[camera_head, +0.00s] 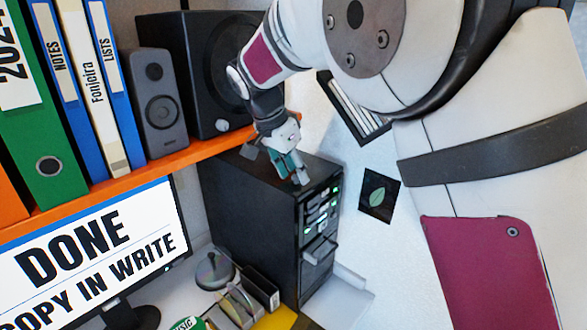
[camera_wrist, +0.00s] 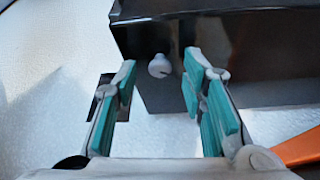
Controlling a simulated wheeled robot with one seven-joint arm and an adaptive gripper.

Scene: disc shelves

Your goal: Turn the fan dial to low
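A small round white knob (camera_wrist: 159,66) sits on a black casing (camera_wrist: 145,35) in the wrist view, between my open fingers in the picture. Any marking around it is too small to read, so I cannot tell its setting. In the head view, a white knob (camera_head: 222,125) shows low on the front of a large black box with a round grille (camera_head: 205,65). I cannot tell whether it is the same one. My gripper (camera_head: 289,167), also in the wrist view (camera_wrist: 160,75), is open and empty. In the head view it appears over the black tower's top.
The black tower (camera_head: 245,205) with lit buttons stands below an orange shelf (camera_head: 150,163). The shelf holds binders (camera_head: 62,95) and a small grey speaker (camera_head: 160,100). A monitor (camera_head: 95,250) stands left. A leaf picture (camera_head: 379,194) is right of the tower.

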